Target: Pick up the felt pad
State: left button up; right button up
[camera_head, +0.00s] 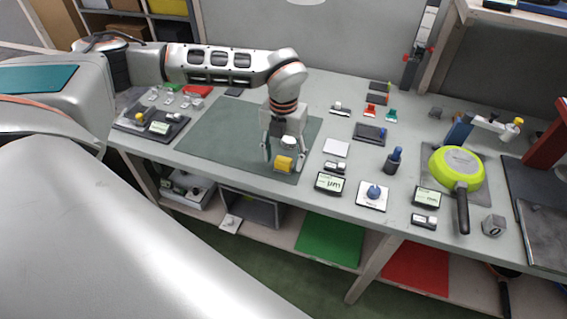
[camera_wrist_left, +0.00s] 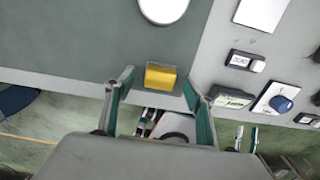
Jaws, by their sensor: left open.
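A small yellow block (camera_head: 284,163) lies at the front right edge of the dark green mat (camera_head: 215,140); I cannot tell for sure whether it is the felt pad. My left gripper (camera_head: 283,165) points down over it, open, with one finger on each side. In the left wrist view the yellow block (camera_wrist_left: 160,77) shows between and just beyond the fingertips (camera_wrist_left: 158,92), with gaps on both sides. A white round disc (camera_wrist_left: 163,8) lies farther back on the mat. A flat white square (camera_head: 336,147) lies on the table to the right. My right gripper is not in view.
A small display (camera_head: 329,183) and a blue-knobbed plate (camera_head: 373,195) stand to the right. Farther right are a dark blue-topped piece (camera_head: 394,160) and a lime-green pan (camera_head: 456,170). The mat left of the gripper is clear. The table's front edge is close.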

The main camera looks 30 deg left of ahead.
aim_at(284, 160)
pick_arm(q)
jog(key=shift+f, duration=0.8)
jog(key=c, duration=1.3)
notch_tip(284, 160, up, 20)
jog(key=o, duration=0.6)
jog(key=c, duration=0.5)
